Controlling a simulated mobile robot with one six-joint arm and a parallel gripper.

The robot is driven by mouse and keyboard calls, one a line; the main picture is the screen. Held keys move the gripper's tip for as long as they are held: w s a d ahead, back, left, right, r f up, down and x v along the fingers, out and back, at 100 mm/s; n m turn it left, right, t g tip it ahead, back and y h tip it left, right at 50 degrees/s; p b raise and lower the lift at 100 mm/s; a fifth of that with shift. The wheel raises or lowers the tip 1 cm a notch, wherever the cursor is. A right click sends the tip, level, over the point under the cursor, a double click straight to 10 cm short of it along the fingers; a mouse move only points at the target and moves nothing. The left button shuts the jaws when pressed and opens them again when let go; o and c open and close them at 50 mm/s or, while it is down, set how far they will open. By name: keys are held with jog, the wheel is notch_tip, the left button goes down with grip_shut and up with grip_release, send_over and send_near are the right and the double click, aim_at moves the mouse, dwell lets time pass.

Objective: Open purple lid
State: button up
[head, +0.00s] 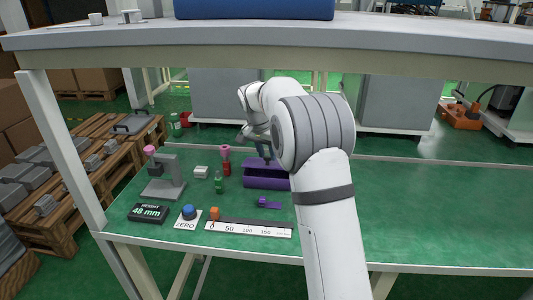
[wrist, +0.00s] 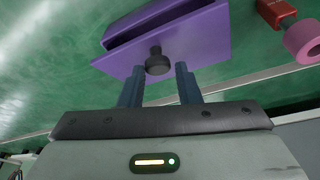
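The purple box (head: 262,183) stands on the green table, partly hidden by my arm. In the wrist view, its purple lid (wrist: 200,40) is a flat panel with a black round knob (wrist: 157,62). A dark recess shows along the purple body beside the panel. My gripper (wrist: 160,72) is open, with one blue-grey finger on each side of the knob, close to it. I cannot tell whether the fingers touch it. In the head view my gripper (head: 266,158) is small and points down at the box, partly hidden by my arm.
A red-and-pink piece (head: 226,162), a green bottle (head: 218,183) and a grey height gauge (head: 163,180) stand left of the box. A small purple part (head: 267,202) and a white ruler (head: 248,229) lie in front. The table's right side is clear; a shelf (head: 420,40) crosses above.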

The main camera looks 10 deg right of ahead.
jog(key=o, duration=0.3)
jog(key=shift+s+f, duration=0.1)
jog(key=shift+a+r, duration=0.1)
jog(key=shift+r, duration=0.15)
jog(key=shift+a+r, duration=0.1)
jog(key=shift+r, duration=0.45)
jog(key=s+a, duration=0.2)
jog(key=a, duration=0.1)
jog(key=s+a, duration=0.5)
jog(key=a, duration=0.1)
jog(key=shift+s+a+f, duration=0.15)
jog(key=shift+s+f, duration=0.1)
jog(key=shift+s, duration=0.1)
